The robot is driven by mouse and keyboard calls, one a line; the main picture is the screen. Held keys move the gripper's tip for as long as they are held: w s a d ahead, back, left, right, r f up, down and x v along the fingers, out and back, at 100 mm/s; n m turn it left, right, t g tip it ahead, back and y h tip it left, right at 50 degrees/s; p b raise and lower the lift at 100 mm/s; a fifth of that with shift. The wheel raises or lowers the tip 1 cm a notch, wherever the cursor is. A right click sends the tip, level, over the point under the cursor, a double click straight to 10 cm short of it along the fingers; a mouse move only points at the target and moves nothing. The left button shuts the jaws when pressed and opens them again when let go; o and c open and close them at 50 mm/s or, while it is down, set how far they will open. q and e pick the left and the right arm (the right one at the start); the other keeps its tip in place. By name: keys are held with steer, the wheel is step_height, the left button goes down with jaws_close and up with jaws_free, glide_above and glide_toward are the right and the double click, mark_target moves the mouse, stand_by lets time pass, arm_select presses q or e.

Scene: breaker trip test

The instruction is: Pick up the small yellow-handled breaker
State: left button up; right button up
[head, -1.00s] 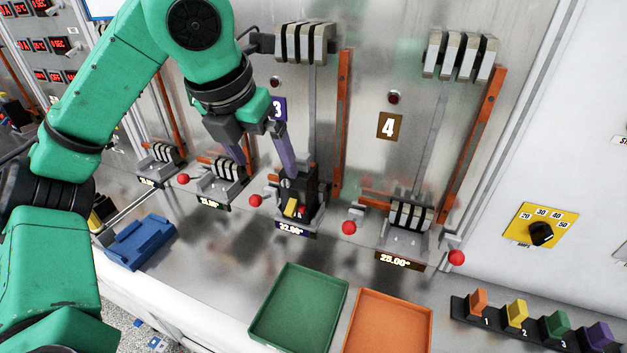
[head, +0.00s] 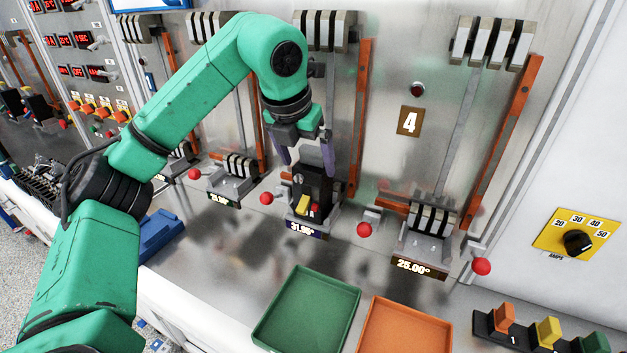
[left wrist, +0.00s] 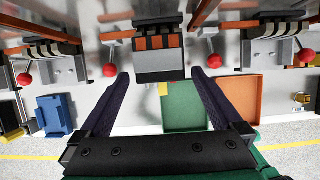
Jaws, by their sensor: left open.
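The small breaker (head: 314,186) is black with a yellow handle (head: 302,203) and a red spot beside it. It stands upright in the third station's mount, above a lit readout. My left gripper (head: 305,153) is open, its purple fingers on either side of the breaker's upper part, with no clear contact. In the left wrist view the breaker (left wrist: 160,65) shows as a grey and black block between and beyond the open fingertips (left wrist: 160,76). A bit of yellow shows at its lower edge. My right gripper is in neither view.
A green tray (head: 307,312) and an orange tray (head: 405,326) lie in front on the bench. Red-knobbed levers (head: 364,230) flank the mounts. The station 4 mount (head: 425,240) is to the right, a blue block (head: 160,235) to the left. The metal panel stands close behind.

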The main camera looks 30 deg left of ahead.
mark_target(313, 147)
arm_select(q)
steer(key=w+p, duration=0.2)
steer(key=w, duration=0.1)
steer(key=shift+w+a, duration=0.15)
steer(key=p+x, duration=0.1)
steer(key=x, duration=0.2)
steer(key=shift+f, duration=0.1)
steer(key=c, duration=0.9)
jaws_close()
